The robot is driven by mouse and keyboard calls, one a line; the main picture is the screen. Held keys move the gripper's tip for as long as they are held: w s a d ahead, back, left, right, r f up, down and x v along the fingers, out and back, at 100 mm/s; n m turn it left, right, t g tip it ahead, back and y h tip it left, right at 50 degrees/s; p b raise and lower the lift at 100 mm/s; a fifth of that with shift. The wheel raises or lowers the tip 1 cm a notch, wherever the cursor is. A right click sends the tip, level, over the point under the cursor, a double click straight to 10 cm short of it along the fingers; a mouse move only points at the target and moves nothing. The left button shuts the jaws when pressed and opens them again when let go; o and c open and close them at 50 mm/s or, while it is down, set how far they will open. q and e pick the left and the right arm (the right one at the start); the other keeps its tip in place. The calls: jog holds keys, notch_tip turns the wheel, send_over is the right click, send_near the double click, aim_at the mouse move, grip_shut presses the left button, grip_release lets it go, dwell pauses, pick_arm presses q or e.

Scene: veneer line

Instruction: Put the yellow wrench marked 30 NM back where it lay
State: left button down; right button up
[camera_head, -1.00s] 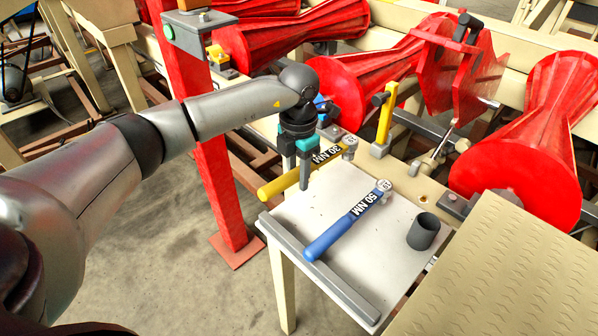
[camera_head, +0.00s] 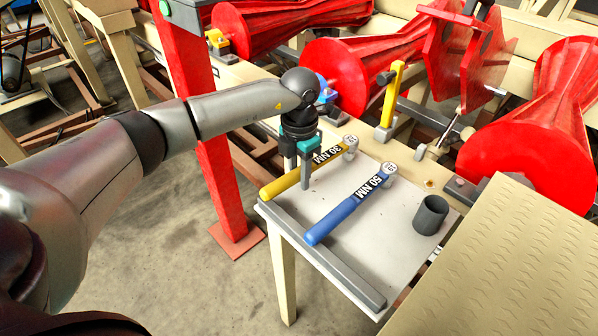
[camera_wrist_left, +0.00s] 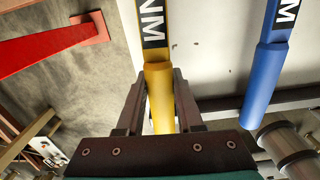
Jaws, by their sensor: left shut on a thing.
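The yellow wrench marked 30 NM (camera_head: 329,156) is at the left edge of the small white table (camera_head: 395,222), its handle toward the front left and its head toward the back. My left gripper (camera_head: 302,180) is shut on its handle from above. In the left wrist view the yellow handle (camera_wrist_left: 160,95) runs between the two fingers. I cannot tell whether the wrench touches the table. The blue wrench marked 50 NM (camera_head: 345,207) lies on the table to its right, roughly parallel; its handle also shows in the wrist view (camera_wrist_left: 263,85). My right gripper is not in view.
A dark grey cup (camera_head: 430,214) stands at the table's right. A grey rail (camera_head: 325,258) runs along the front edge. A red post (camera_head: 205,130) stands left of the table. Red rollers (camera_head: 335,75) and a yellow upright lever (camera_head: 390,95) are behind.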

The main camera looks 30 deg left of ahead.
pick_arm(q)
jog(key=shift+d, duration=0.1)
dwell(0.4)
jog(key=shift+s+d+n+p, duration=0.15)
jog(key=shift+d+n+p, duration=0.25)
jog(key=shift+p, duration=0.05)
jog(key=shift+f+b, duration=0.45)
jog(key=shift+f, duration=0.1)
dwell(0.4)
jog(key=shift+c, duration=2.4)
grip_release()
jog(key=shift+s, duration=0.1)
jog(key=shift+r+p, duration=3.2)
jog(key=shift+r, duration=0.85)
